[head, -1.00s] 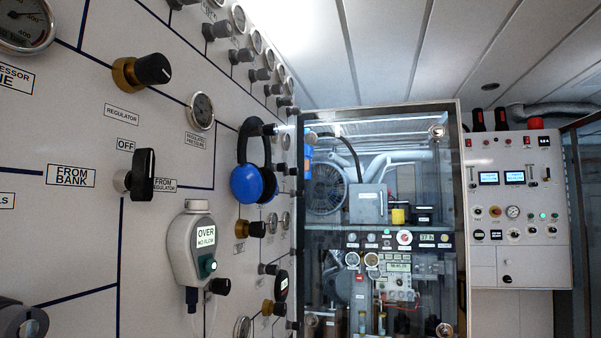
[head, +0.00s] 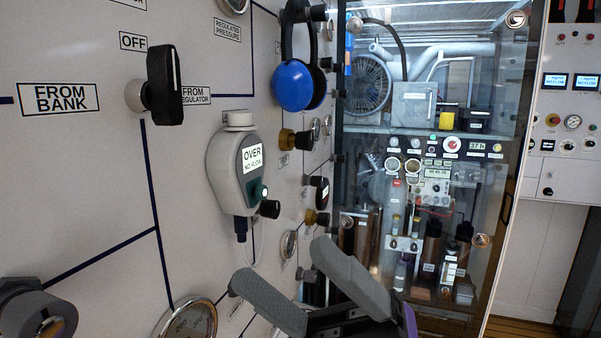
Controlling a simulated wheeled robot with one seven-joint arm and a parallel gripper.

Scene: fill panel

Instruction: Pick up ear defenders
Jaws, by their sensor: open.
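The ear defenders (head: 294,84) have blue cups and a black headband. They hang by the headband from a dark knob (head: 318,13) on the white panel, at the top middle of the head view. My gripper (head: 285,268) shows at the bottom middle, with its two grey fingers spread apart and nothing between them. It appears below the ear defenders in the picture and apart from them.
A grey flow meter (head: 234,172) with a lit display sticks out of the panel left of the ear defenders. A black valve handle (head: 164,85) and brass-collared knobs (head: 296,139) also protrude. A glass-fronted cabinet (head: 440,170) stands to the right.

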